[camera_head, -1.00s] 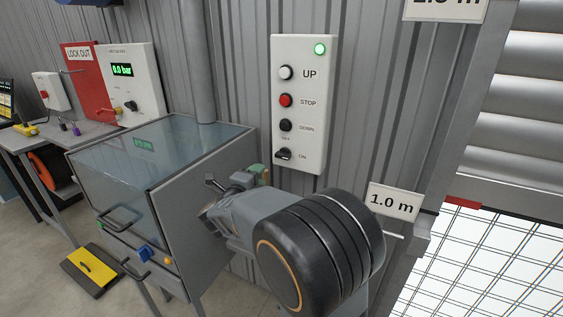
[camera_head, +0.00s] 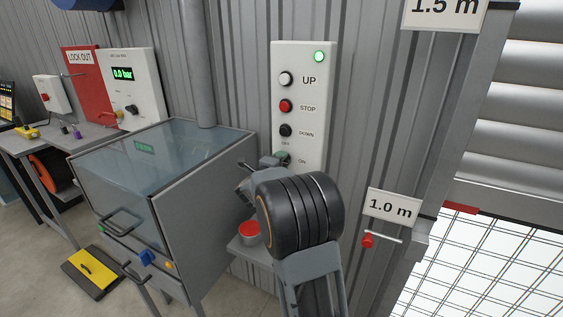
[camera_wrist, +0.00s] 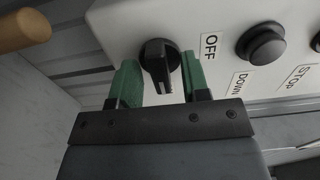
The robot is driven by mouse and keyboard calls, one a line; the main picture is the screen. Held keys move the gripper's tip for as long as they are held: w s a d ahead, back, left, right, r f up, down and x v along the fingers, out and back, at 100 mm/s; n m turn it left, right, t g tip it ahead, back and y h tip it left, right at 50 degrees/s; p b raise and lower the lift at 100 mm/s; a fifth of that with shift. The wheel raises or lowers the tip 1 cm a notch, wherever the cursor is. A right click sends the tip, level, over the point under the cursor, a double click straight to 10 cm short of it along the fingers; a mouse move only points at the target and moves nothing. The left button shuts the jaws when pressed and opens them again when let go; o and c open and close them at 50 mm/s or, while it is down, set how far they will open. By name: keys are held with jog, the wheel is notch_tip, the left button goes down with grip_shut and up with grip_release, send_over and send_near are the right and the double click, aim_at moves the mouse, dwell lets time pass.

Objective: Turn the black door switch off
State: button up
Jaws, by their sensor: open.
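The black switch (camera_wrist: 160,62) is a rotary knob on the white control panel (camera_head: 314,65). In the wrist view its grip stands nearly upright in the picture, with a white mark at its lower end. The OFF label (camera_wrist: 209,45) is to its right. My gripper (camera_wrist: 160,82) has its green fingers apart on either side of the knob, with visible gaps. In the head view my gripper (camera_head: 281,158) is at the panel's lower part and hides the knob; the ON label (camera_head: 302,161) shows beside it.
Above the switch are DOWN (camera_head: 286,130), red STOP (camera_head: 286,106) and white UP (camera_head: 286,79) buttons and a lit green lamp (camera_head: 319,56). A glass-topped cabinet (camera_head: 165,155) stands left. A red-handled lever (camera_head: 368,241) is lower right. A wooden handle (camera_wrist: 25,30) shows in the wrist view.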

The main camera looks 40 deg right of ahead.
jog(key=shift+w+d, duration=0.1)
jog(key=shift+d, duration=0.05)
grip_shut()
dwell(0.4)
